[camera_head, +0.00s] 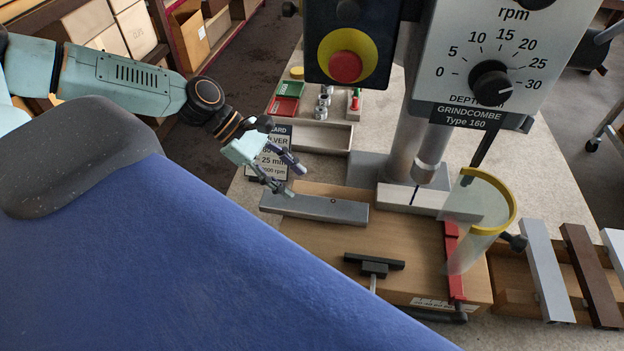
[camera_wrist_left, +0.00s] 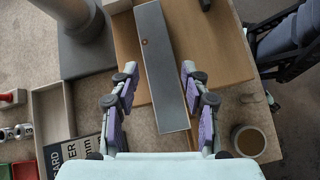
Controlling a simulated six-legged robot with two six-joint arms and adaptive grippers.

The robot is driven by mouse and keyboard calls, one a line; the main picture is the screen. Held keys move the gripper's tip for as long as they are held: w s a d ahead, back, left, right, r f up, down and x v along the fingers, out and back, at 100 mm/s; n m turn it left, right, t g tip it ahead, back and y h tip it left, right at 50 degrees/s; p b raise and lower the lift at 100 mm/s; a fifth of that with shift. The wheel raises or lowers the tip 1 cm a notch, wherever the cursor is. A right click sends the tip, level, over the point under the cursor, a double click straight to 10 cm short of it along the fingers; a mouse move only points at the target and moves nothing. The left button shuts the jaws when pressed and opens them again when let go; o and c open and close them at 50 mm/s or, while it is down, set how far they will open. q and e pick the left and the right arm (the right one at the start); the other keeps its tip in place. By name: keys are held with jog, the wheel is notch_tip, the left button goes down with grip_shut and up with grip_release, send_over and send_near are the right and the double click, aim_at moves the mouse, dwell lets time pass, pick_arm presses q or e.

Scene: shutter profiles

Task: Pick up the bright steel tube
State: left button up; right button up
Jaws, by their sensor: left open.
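A grey steel tube (camera_head: 315,208) with a small hole in its top lies on a wooden board (camera_head: 345,235), below the drill. It is the likely bright steel tube, though a paler profile (camera_head: 425,200) lies behind it under the drill. My left gripper (camera_head: 293,180) is open and empty, just above the tube's left end. In the left wrist view, the tube (camera_wrist_left: 165,80) lies lengthwise between the spread fingers of my left gripper (camera_wrist_left: 159,70), with no clear contact. My right gripper is not in view.
A drill press (camera_head: 430,150) with a clear yellow-rimmed guard (camera_head: 480,220) stands over the board. A black T-handle (camera_head: 374,264) and a red bar (camera_head: 453,262) are in front. Grey and brown profiles (camera_head: 588,270) lie at right. A cup (camera_wrist_left: 248,140) shows in the wrist view.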

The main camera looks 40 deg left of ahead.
aim_at(314, 204)
pick_arm(q)
jog(key=shift+o, duration=0.7)
jog(key=shift+d+y, duration=0.25)
jog(key=shift+y, duration=0.05)
jog(key=shift+o, duration=0.8)
jog(key=shift+s+f+n, duration=0.1)
jog(key=shift+f+n, duration=0.15)
jog(key=shift+n, duration=0.15)
jog(key=shift+o, duration=1.2)
jog(key=shift+a+f+n+y, duration=0.25)
jog(key=shift+n+y, duration=0.25)
jog(key=shift+n, duration=0.5)
jog(key=shift+d+f+b, duration=0.4)
jog(key=shift+b, duration=0.15)
jog(key=shift+w+d+f+b, duration=0.3)
jog(key=shift+w+f+b, duration=0.15)
jog(key=shift+f+b, duration=0.2)
jog(key=shift+b+x, duration=0.75)
jog(key=shift+b, duration=0.45)
jog(key=b, duration=0.1)
jog(key=f+b, duration=0.2)
jog(key=shift+w+d, duration=0.3)
jog(key=shift+w+d+f+b, duration=0.1)
jog(key=shift+d+f+b, duration=0.4)
jog(key=shift+b, duration=0.55)
jog(key=shift+w+d, duration=0.1)
jog(key=shift+w, duration=0.05)
